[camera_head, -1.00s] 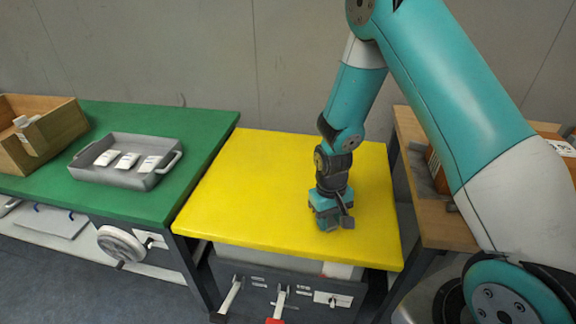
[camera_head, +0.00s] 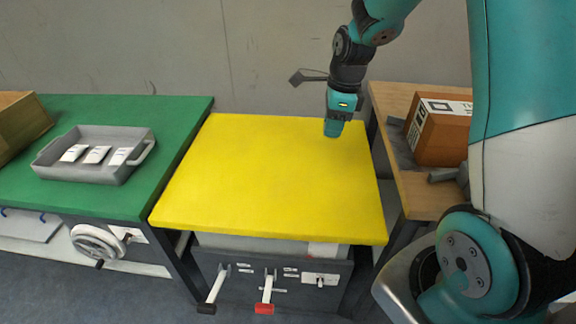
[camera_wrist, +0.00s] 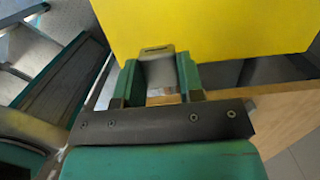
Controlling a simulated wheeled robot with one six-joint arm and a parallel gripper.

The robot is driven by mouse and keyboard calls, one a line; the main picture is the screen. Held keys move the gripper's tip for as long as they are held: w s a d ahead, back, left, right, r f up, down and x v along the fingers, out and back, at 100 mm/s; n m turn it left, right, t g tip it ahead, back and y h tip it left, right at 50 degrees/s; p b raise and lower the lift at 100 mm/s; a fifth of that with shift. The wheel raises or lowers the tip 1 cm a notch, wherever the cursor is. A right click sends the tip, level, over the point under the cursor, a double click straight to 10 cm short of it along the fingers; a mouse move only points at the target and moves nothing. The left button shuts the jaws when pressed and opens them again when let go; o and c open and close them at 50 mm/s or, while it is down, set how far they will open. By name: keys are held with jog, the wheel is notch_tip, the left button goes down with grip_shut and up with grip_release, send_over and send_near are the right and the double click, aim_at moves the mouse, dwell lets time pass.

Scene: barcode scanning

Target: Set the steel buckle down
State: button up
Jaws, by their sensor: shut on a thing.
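My gripper (camera_head: 334,128) is over the back right part of the yellow table (camera_head: 265,175) in the head view. In the wrist view my gripper (camera_wrist: 158,82) is shut on a small grey piece with a slot near its end, the steel buckle (camera_wrist: 158,70). The buckle sits between the two teal fingers, with the yellow tabletop beyond it. In the head view I cannot make out the buckle.
The yellow tabletop is bare. At left, a green table (camera_head: 185,112) bears a grey tray (camera_head: 85,172) with several white packets, beside a brown box (camera_head: 22,128). At right, a wooden table (camera_head: 424,205) bears a cardboard box (camera_head: 440,138).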

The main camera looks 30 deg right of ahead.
aim_at(323, 191)
notch_tip(323, 191, down, 20)
jog(key=shift+r+b, duration=0.2)
jog(key=shift+b, duration=0.7)
jog(key=shift+f, duration=0.2)
jog(key=o, duration=0.9)
jog(key=shift+r, duration=0.1)
